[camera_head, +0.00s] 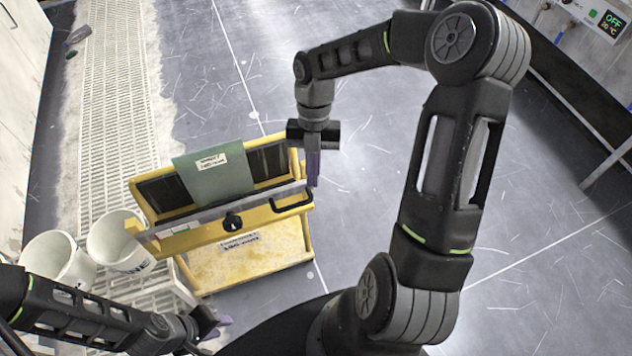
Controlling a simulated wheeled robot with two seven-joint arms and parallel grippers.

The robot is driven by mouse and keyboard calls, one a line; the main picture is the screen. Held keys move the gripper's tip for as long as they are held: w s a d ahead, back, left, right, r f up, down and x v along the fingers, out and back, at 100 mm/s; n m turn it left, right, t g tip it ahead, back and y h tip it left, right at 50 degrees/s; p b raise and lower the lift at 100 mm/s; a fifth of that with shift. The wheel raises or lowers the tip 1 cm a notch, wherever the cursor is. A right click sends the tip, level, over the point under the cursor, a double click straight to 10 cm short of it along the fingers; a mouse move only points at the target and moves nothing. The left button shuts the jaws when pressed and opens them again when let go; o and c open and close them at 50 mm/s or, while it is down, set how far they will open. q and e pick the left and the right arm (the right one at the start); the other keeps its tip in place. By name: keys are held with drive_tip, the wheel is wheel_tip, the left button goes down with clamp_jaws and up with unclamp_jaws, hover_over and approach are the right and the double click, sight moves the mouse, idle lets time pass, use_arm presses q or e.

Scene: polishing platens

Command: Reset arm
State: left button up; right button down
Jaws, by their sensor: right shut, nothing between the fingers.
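My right gripper (314,168) points down at the right end of the yellow cart, beside its black handle. Its purple fingers look closed together with nothing between them; I cannot tell whether they touch the cart. My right arm arches high over the right side of the view. My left gripper (222,322) is low at the bottom left, near my base, its purplish fingertips partly visible. I cannot tell how far apart its fingers are.
The yellow cart (258,277) has a dark slotted top with a green sheet (213,174) over it. Two white buckets (58,262) (120,243) stand to its left, near a floor grating (120,90). A panel with a display (610,22) is at top right. Floor on the right is open.

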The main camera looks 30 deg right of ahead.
idle(0.5)
drive_tip(key=s+a+f+m+t+y, duration=0.2)
drive_tip(key=s+a+f+m, duration=0.1)
drive_tip(key=a+f+m, duration=1.1)
drive_tip(key=s+a+f+m+t, duration=0.1)
drive_tip(key=s+a+f+m, duration=0.2)
drive_tip(key=m, duration=0.5)
drive_tip(key=s+a+f+m+t, duration=0.1)
drive_tip(key=s+a+f+m, duration=0.2)
drive_tip(key=s+m, duration=0.3)
drive_tip(key=shift+s+f+m, duration=0.2)
drive_tip(key=shift+f+m, duration=0.1)
drive_tip(key=shift+m, duration=0.8)
